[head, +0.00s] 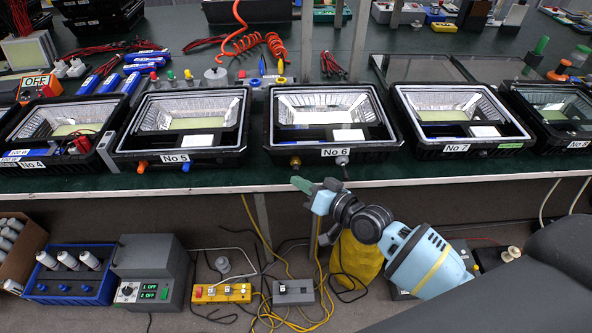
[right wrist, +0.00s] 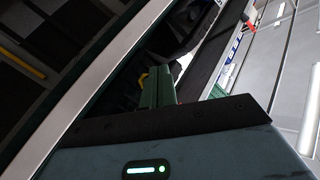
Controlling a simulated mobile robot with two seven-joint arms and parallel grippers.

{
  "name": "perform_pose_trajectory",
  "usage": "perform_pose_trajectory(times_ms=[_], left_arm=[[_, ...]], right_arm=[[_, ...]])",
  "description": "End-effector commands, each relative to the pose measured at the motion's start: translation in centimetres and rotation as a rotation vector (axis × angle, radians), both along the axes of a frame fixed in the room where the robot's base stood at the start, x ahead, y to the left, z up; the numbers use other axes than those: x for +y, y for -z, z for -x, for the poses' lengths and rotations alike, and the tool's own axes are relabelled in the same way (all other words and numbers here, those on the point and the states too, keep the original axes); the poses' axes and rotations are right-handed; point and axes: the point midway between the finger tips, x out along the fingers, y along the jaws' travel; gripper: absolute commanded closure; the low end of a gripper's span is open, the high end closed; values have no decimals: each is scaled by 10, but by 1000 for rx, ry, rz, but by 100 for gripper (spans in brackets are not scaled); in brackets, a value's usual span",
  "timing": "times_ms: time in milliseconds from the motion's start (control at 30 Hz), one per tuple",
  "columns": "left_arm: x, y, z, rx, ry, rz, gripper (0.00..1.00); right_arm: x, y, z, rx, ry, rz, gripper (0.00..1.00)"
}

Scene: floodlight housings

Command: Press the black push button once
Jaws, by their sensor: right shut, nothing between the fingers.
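My right gripper (head: 301,184) reaches in from the lower right in the head view. Its green fingers are shut and empty, near the front edge of the bench below the No 6 housing (head: 330,118). In the right wrist view the fingers (right wrist: 156,90) point toward a dark housing. I cannot single out the black push button with certainty. A grey box (head: 303,292) with a small dark part on top lies low, beside a yellow control box (head: 222,293) with small coloured buttons; both are well below the gripper. My left gripper is not in view.
Floodlight housings No 5 (head: 181,124) and No 7 (head: 461,117) flank No 6 on the green bench, with cable glands at their fronts. Yellow cables (head: 317,278), a yellow bag (head: 357,257) and a grey power unit (head: 150,268) are below the bench edge.

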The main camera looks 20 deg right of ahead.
Motion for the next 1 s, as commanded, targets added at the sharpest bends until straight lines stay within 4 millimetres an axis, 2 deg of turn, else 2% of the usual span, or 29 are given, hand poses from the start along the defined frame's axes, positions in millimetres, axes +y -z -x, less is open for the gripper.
perform_pose_trajectory(times_ms=[600, 1000], left_arm=[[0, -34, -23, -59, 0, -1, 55], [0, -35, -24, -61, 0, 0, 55]], right_arm=[[15, -4, 49, -4, 0, -1, 100], [16, -1, 54, 0, -1, 0, 100]])
